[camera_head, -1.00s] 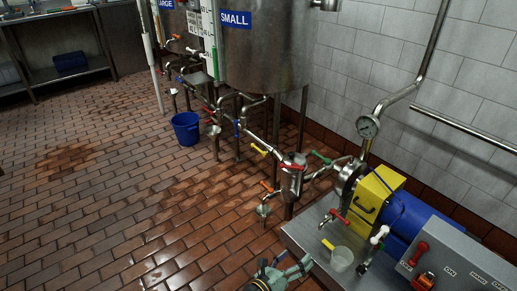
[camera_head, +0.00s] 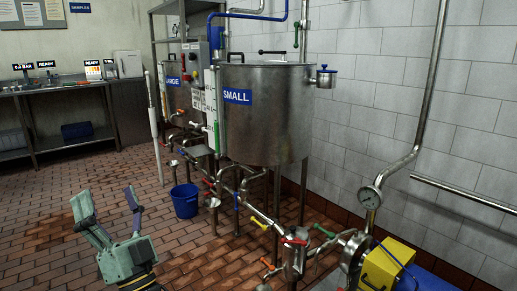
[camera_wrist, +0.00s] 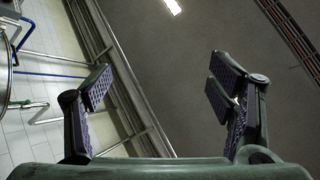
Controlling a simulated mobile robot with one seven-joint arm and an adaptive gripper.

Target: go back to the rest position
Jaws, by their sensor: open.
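My gripper (camera_head: 112,222) shows at the lower left of the head view, raised in front of the brick floor, with its two fingers pointing up and spread apart. It is open and nothing is between the fingers. In the wrist view the open fingers (camera_wrist: 165,100) frame only the grey ceiling and part of the wall. My gripper touches nothing that I can see.
A steel tank marked SMALL (camera_head: 265,115) stands on legs over piping with coloured valve handles. A blue bucket (camera_head: 185,200) is on the floor. A yellow pump housing (camera_head: 388,265) and a gauge (camera_head: 369,197) are at right. A steel bench (camera_head: 60,110) stands at back left. Open floor lies at left.

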